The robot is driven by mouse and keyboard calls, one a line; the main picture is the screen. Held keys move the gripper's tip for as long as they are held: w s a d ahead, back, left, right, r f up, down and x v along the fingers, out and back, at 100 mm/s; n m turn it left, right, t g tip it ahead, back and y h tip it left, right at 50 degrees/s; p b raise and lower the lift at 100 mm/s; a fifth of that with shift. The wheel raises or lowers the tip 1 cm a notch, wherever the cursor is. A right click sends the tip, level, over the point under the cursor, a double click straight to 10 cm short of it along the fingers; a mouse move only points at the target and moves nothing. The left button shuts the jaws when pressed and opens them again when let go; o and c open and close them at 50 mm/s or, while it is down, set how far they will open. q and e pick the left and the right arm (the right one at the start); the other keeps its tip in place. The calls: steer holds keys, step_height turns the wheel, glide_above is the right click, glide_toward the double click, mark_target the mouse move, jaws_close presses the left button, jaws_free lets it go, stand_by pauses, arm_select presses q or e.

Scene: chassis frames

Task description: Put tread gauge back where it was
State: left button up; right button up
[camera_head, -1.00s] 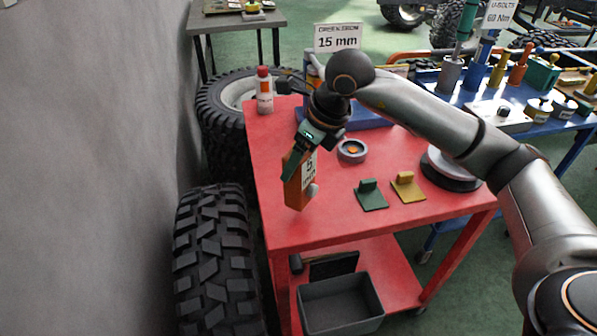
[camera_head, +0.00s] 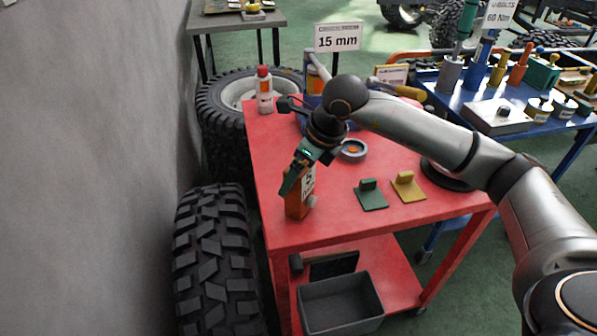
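An orange block with a white label reading 5 and a small grey knob, seemingly the tread gauge (camera_head: 297,207), is near the front left of the red cart top (camera_head: 335,222). It stands almost upright, at or just above the surface; I cannot tell if it touches. My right gripper (camera_head: 298,181), on the arm coming in from the right, points down and is shut on its upper part. The fingers partly hide it. My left gripper is not in view.
A green plate (camera_head: 371,198) and a yellow plate (camera_head: 408,190), each with a raised tab, lie to the right. A grey ring (camera_head: 352,150) lies behind. A white-and-red bottle (camera_head: 264,92) stands at the back left. A 15 mm sign (camera_head: 338,38) rises behind. The cart's front centre is clear.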

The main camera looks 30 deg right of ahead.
steer(key=shift+r, duration=0.1)
steer(key=p+v, duration=0.1)
steer(key=v, duration=1.1)
steer(key=shift+w, duration=0.1)
